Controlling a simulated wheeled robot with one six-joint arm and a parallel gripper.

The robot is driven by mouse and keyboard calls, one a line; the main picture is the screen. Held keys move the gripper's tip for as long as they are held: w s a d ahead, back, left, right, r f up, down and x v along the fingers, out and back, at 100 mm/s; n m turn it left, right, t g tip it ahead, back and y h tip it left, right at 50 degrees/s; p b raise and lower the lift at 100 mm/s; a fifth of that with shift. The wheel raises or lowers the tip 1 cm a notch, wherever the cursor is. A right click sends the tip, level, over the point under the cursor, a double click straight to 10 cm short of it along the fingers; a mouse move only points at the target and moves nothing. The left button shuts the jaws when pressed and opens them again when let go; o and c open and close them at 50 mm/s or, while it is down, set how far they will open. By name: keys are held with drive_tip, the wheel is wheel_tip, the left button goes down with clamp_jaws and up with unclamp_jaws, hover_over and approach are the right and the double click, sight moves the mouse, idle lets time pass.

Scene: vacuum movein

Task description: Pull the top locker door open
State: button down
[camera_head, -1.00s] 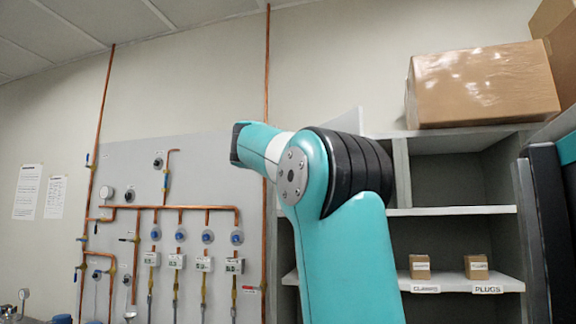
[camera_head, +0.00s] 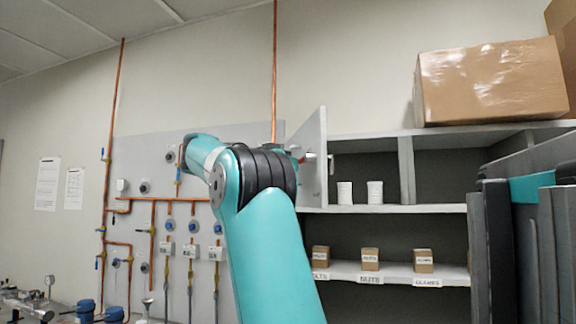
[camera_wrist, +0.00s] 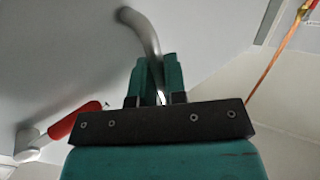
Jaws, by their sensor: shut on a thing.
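The top locker door (camera_head: 314,158) is a pale grey panel that stands swung out from the shelf unit, at the left side of the top compartment. In the wrist view, the door's grey face (camera_wrist: 60,60) fills the upper left. A curved metal handle (camera_wrist: 142,28) comes off it and runs down between the fingers. My gripper (camera_wrist: 158,72) is shut on this handle. A red-gripped lever (camera_wrist: 75,121) on a pale mount sits to the left of my gripper. In the head view, my arm hides most of my gripper and the handle.
The open compartment holds two white jars (camera_head: 375,192). Small labelled boxes (camera_head: 370,258) stand on the shelf below. A large brown carton (camera_head: 490,82) lies on top of the unit. Copper pipes (camera_head: 170,200) with valves run along the wall panel at the left.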

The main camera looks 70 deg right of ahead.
drive_tip(key=c, duration=1.2)
unclamp_jaws()
drive_tip(key=shift+w+d, duration=0.2)
drive_tip(key=shift+a, duration=0.2)
